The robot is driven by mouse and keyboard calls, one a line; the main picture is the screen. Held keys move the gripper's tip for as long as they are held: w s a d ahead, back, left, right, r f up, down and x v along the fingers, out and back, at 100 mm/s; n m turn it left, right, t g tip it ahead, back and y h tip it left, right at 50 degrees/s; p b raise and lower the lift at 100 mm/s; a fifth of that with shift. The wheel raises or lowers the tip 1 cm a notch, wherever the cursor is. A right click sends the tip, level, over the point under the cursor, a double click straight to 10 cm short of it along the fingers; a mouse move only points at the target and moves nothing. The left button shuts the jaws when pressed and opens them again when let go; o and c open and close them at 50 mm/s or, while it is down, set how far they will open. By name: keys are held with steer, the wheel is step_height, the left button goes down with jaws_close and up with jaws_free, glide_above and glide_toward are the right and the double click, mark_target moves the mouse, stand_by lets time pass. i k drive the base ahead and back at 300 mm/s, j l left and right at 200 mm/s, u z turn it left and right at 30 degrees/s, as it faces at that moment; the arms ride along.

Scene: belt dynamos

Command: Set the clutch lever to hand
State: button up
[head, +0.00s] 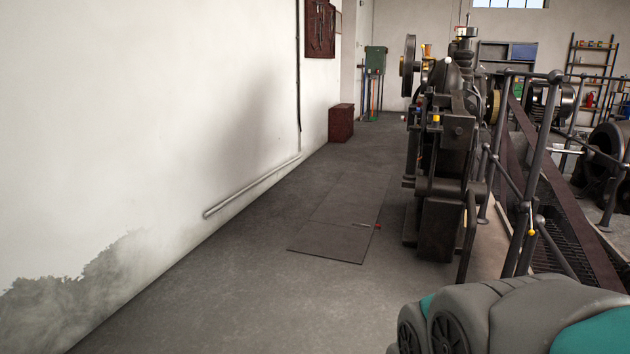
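I cannot tell for sure which part is the clutch lever. A dark machine (445,150) with wheels and rods stands right of the middle, some way ahead. It carries a small yellow part (436,118) on its near side. A dark upright bar with a yellow knob (531,233) shows at the railing, nearer to me. No setting marks can be read. My gripper is not in view; only a grey and teal part of my own body shows at bottom right.
Dark railings (540,130) and a sloping brown belt (570,210) fill the right side. A wide floor aisle runs between the left wall (130,110) and the machine, with flat floor plates (340,215). A red-brown box (341,122) stands by the wall, a pipe (250,186) along it.

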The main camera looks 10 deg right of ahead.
mark_target(448, 60)
steer(key=i+l+z, duration=0.15)
steer(key=i+z, duration=0.25)
steer(key=i, duration=0.2)
steer(key=i+z, duration=0.45)
steer(key=i, duration=0.2)
